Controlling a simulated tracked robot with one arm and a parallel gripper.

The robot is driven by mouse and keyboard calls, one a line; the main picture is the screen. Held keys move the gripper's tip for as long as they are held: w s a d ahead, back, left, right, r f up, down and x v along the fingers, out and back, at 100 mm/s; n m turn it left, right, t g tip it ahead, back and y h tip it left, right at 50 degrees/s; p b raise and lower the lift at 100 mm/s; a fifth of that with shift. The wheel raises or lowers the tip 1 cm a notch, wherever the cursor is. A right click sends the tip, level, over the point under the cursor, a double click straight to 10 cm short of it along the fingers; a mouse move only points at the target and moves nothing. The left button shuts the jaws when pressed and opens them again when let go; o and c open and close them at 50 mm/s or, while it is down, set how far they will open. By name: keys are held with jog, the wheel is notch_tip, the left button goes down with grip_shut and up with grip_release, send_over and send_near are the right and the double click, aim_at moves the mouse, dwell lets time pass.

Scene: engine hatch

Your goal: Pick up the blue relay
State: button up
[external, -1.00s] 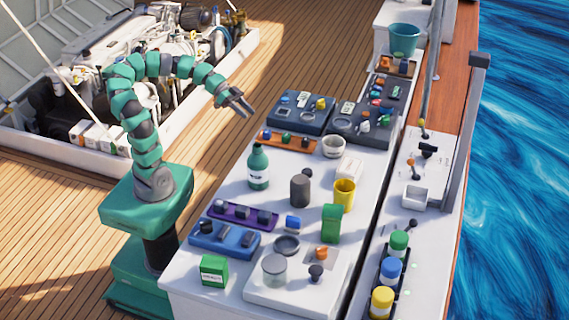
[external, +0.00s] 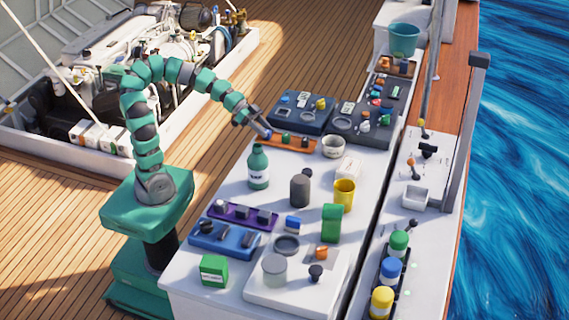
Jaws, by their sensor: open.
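A small blue piece that looks like the blue relay (external: 269,134) is at the left end of the orange rail (external: 312,148). My gripper (external: 262,131) is open and reaches down to this end of the rail, with its fingertips at or just above the blue piece. The fingers partly hide it, and I cannot tell whether it sits between them or touches them. Another small blue block (external: 292,222) stands apart on the white table, near the purple tray (external: 213,208).
A green piece (external: 286,138) and a dark piece (external: 304,142) sit farther along the rail.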

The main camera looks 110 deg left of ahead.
jog(key=c, duration=0.8)
jog(key=shift+c, duration=0.2)
jog(key=shift+r+p, duration=0.75)
jog(key=shift+r, duration=1)
jog(key=shift+s+r, duration=0.1)
jog(key=shift+s, duration=0.05)
jog(key=s+d+b, duration=0.1)
jog(key=s+d, duration=0.2)
jog(key=s, duration=0.4)
jog(key=s+d+r+b, duration=0.1)
jog(key=s+d, duration=0.3)
jog(key=s, duration=0.2)
jog(key=shift+s+d+r+b, duration=0.15)
jog(key=shift+s+d+b, duration=0.05)
jog(key=shift+s+b, duration=0.2)
